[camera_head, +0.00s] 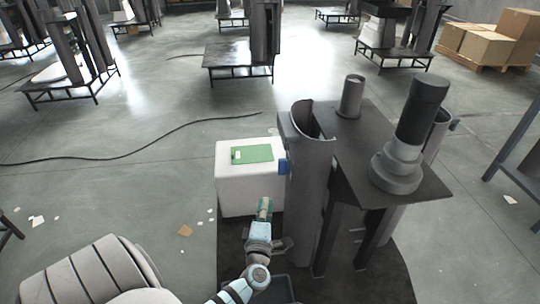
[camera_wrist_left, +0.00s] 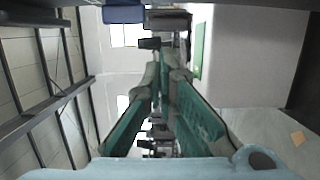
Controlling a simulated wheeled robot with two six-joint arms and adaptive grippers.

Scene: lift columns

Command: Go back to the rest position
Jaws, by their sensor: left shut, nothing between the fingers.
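My left gripper (camera_head: 264,208) is at the lower middle of the head view, in front of a white box (camera_head: 228,190). Its green-padded fingers are together with nothing between them. In the left wrist view the left gripper (camera_wrist_left: 166,76) shows its two fingers meeting at the tips. The white box also shows in the left wrist view (camera_wrist_left: 255,55). A gap between fingers and box cannot be judged exactly. My right gripper is in neither view.
A green sheet (camera_head: 254,154) lies on the white box. To the right stands a dark table (camera_head: 350,165) with a large grey column (camera_head: 408,140). A black cable (camera_head: 130,157) crosses the floor. Cardboard boxes (camera_head: 485,45) stand far right. The floor at left is mostly open.

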